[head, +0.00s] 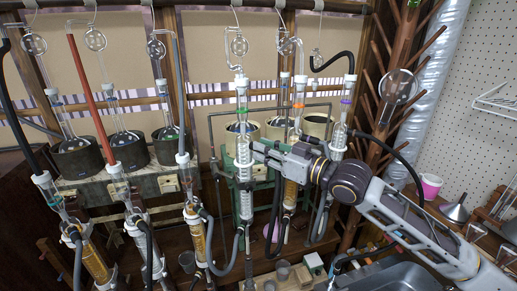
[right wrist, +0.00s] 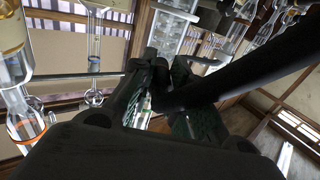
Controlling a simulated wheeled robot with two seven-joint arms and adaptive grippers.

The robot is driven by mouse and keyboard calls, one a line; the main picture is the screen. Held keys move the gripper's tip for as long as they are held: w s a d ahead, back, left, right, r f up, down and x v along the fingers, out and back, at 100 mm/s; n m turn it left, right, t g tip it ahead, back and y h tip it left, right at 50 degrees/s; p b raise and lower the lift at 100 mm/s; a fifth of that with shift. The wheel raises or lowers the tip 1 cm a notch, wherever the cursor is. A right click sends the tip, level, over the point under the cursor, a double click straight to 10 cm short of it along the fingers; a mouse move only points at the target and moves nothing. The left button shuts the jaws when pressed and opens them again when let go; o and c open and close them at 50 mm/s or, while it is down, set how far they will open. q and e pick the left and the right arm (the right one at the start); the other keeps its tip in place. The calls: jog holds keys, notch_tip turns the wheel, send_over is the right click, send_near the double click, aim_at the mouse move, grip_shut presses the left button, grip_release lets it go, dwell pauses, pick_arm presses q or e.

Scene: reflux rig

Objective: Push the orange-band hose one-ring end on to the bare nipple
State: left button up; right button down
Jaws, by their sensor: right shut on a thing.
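My right gripper (head: 262,151) reaches in from the right and is beside the upper part of the green-collared glass condenser (head: 243,180). In the right wrist view its fingers (right wrist: 163,92) are closed around a black hose (right wrist: 250,78), which runs off to the upper right. The held end is mostly hidden by the fingers. I cannot make out an orange band or ring marks on it. A condenser with an orange collar (head: 299,103) stands just right of the green one, partly behind my gripper. I cannot pick out the bare nipple. My left gripper is not in view.
Several condensers with black hoses (head: 223,255) stand close together on the left and in the middle. A black hose (head: 405,163) arcs above my right arm from the purple-collared condenser (head: 346,101). A pink cup (head: 431,185) and a funnel (head: 456,212) stand at right.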

jog(key=shift+w+a, duration=0.4)
jog(key=shift+a, duration=0.05)
dwell(1.1)
jog(key=c, duration=1.3)
grip_release()
jog(key=shift+d, duration=0.1)
jog(key=v, duration=1.1)
jog(key=shift+s+d, duration=0.25)
jog(key=shift+s, duration=0.05)
jog(key=shift+f, duration=0.1)
dwell(0.3)
